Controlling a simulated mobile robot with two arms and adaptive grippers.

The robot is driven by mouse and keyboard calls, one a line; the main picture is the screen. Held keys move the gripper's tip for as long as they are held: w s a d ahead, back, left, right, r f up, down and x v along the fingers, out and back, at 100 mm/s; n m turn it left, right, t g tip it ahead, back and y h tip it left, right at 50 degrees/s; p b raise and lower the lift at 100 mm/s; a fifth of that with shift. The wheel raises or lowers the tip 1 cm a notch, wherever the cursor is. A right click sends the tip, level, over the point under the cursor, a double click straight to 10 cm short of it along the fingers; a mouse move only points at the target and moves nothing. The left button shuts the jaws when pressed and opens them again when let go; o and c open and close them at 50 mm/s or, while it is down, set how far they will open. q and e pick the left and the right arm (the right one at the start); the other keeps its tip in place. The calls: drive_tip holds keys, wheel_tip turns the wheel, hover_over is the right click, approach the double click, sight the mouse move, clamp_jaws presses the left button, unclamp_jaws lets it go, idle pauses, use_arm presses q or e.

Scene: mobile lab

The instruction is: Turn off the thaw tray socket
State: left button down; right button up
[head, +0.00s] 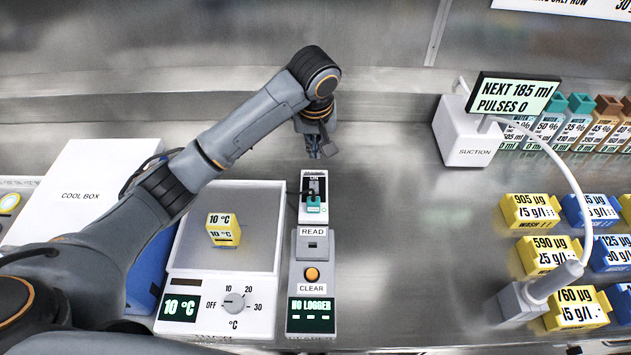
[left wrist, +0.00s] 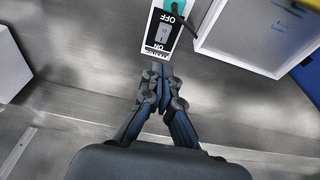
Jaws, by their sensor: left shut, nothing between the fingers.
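The thaw tray socket (head: 306,216) is a white box standing behind the read/clear unit, with a teal plug (head: 314,205) in its near end. In the left wrist view the socket (left wrist: 152,52) shows a dark rocker switch (left wrist: 162,31) between the words ON and OFF. I cannot tell which side is pressed. The thaw tray (head: 190,262) has a lit "10 °C" display and a dial. My left gripper (head: 318,151) is shut and empty, pointing down just behind the socket's ON end. In the left wrist view its fingertips (left wrist: 162,72) appear close to that end; contact is unclear.
A yellow block (head: 223,230) sits on the thaw tray. The read/clear unit (head: 309,262) shows "NO LOGGER". A white cool box (head: 85,190) is at left. The suction unit (head: 465,135) and several labelled blocks are at right. The bench between is clear.

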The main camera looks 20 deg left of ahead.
sight(315, 188)
use_arm(q)
drive_tip(key=x, duration=0.4)
drive_tip(key=p+x, duration=0.1)
drive_tip(key=x, duration=0.3)
drive_tip(key=s+p+x, duration=0.1)
drive_tip(key=x, duration=0.3)
drive_tip(key=shift+f, duration=0.5)
drive_tip(key=shift+d+f, duration=0.1)
drive_tip(key=shift+f, duration=0.4)
drive_tip(key=shift+s+f+p, duration=0.2)
drive_tip(key=shift+s+p, duration=0.05)
drive_tip(key=shift+p, duration=0.35)
drive_tip(key=shift+f+t, duration=0.15)
drive_tip(key=shift+t, duration=0.15)
drive_tip(key=shift+w, duration=0.1)
drive_tip(key=shift+w+r, duration=0.3)
drive_tip(key=shift+w, duration=0.4)
